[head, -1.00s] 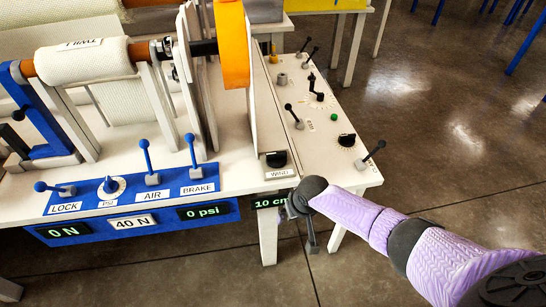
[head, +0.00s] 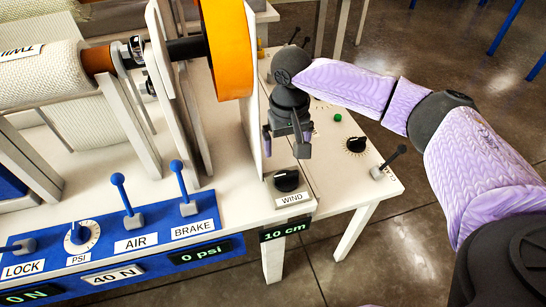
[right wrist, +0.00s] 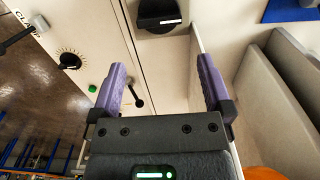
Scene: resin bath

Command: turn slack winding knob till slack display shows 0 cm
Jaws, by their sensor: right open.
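The black slack winding knob (head: 287,181), labelled WIND, sits on the white table top near its front edge. The slack display (head: 285,231) hangs on the front edge below it and reads 10 cm. My right gripper (head: 285,146) points down just behind the knob, open and empty. In the right wrist view the knob (right wrist: 158,12) is at the top, ahead of the spread purple fingers (right wrist: 160,75) and apart from them. My left gripper is not in view.
An upright white plate (head: 252,130) and an orange roll (head: 226,50) stand left of the gripper. The blue panel (head: 105,235) with LOCK, PSI, AIR and BRAKE controls is at the front left. Another black knob (head: 356,145) and a lever (head: 390,162) are to the right.

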